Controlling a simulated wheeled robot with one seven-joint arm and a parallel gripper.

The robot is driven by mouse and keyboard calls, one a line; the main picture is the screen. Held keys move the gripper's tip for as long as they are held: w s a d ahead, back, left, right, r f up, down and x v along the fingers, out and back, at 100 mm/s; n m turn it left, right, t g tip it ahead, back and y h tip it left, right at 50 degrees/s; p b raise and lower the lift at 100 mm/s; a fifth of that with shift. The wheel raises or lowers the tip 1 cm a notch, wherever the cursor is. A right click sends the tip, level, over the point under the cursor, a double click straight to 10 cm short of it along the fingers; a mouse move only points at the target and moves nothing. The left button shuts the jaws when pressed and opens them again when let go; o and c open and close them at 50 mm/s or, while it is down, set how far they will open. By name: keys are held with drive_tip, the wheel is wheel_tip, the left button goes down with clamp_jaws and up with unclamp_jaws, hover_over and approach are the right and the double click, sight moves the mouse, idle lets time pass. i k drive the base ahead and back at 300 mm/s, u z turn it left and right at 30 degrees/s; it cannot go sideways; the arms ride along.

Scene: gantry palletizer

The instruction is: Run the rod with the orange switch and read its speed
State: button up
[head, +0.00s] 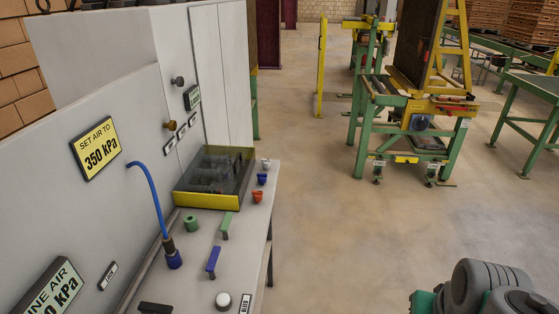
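An orange switch (257,196) stands on the grey panel top near its right edge, in front of a blue switch (262,179) and a white one (266,164). Its setting is too small to tell. No rod can be made out clearly. A yellow-sided box (214,193) with a dark see-through cover sits behind the switches' left side, with dim shapes inside. My gripper is not in view; grey and green parts, likely my arm, show at the bottom right.
The panel top also holds a green lever (226,225), a blue lever (213,262), a green knob (191,222), a white button (223,300) and a blue hose (150,200). A sign (97,150) reads "SET AIR TO 350 kPa". The floor (330,230) to the right is clear.

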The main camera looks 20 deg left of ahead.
sight(257, 198)
drive_tip(key=i, duration=1.65)
drive_tip(key=u, duration=4.85)
